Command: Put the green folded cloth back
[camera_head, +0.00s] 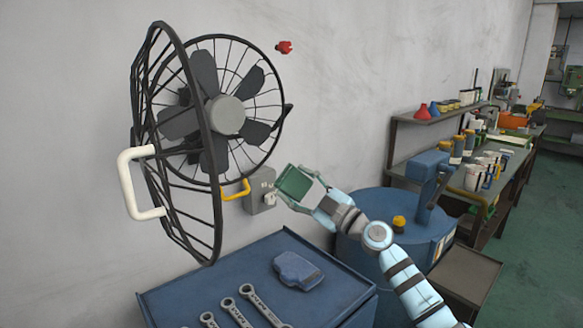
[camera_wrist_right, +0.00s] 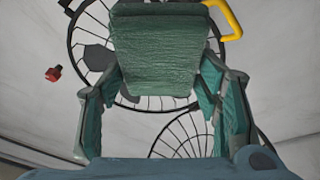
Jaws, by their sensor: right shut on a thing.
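The green folded cloth (camera_head: 294,182) is held up in the air by my right gripper (camera_head: 302,187), between the wall fan and the blue drum. The wrist view shows the cloth (camera_wrist_right: 160,52) as a flat, wrinkled green block between the fingertips of the right gripper (camera_wrist_right: 162,80), which are shut on its sides. The cloth is in front of the grey wall box in the head view and above the back edge of the blue cabinet top. My left gripper is not in view.
A caged fan (camera_head: 226,115) with its front guard (camera_head: 175,200) swung open stands left of my gripper. The blue cabinet top (camera_head: 215,272) holds several wrenches (camera_head: 263,308) and a dark blue block-like item (camera_head: 298,270). A blue drum (camera_head: 345,222) and workbench (camera_head: 480,220) stand right.

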